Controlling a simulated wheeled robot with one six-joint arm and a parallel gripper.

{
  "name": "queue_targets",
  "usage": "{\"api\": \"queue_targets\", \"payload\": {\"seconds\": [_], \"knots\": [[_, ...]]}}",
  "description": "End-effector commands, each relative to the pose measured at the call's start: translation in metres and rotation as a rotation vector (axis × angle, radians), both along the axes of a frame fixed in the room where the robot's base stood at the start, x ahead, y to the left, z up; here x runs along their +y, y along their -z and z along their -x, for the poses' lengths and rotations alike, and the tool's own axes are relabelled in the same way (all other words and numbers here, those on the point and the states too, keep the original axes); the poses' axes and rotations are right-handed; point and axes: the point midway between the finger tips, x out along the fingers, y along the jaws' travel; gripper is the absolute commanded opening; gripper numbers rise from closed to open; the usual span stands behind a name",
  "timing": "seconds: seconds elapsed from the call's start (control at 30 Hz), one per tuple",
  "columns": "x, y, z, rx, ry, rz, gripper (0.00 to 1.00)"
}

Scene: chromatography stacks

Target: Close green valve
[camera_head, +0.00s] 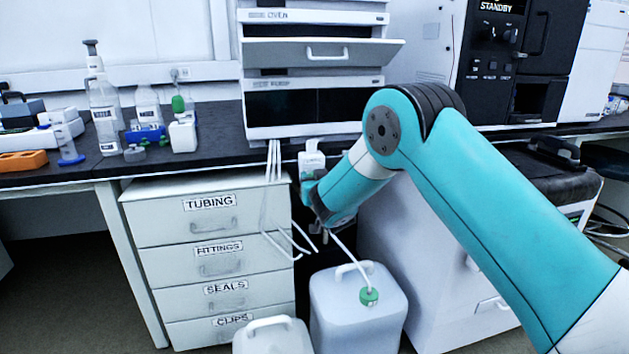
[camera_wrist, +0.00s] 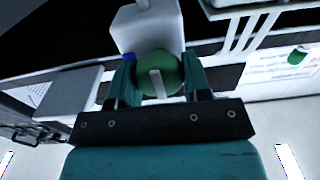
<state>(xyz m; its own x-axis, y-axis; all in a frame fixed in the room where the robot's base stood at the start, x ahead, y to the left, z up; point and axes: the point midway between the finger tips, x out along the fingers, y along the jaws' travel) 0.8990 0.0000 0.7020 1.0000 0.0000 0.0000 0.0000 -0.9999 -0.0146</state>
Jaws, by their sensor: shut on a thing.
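The green valve (camera_wrist: 170,73) is a round green knob with a pale bar across its face, on the front of a white block (camera_wrist: 148,28). In the wrist view my gripper (camera_wrist: 160,80) has a teal finger on each side of the knob and is shut on it. In the head view my gripper (camera_head: 312,190) is at the white block (camera_head: 312,158) below the oven stack. The valve itself is hidden behind my arm there.
White tubes (camera_head: 272,200) hang left of my gripper. The drawer cabinet (camera_head: 210,260) is at left. Bottles (camera_head: 105,115) stand on the dark bench (camera_head: 215,140).

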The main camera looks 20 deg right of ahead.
Motion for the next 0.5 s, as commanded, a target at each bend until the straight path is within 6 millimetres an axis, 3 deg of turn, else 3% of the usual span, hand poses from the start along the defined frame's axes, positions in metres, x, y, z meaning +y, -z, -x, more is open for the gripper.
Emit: {"api": "queue_targets", "payload": {"seconds": [0.27, 0.5], "knots": [[-0.0006, 0.0047, 0.0003, -0.001, 0.0, -0.124, 0.21], [-0.0015, 0.0066, 0.0002, -0.002, 0.0, -0.331, 0.21]]}}
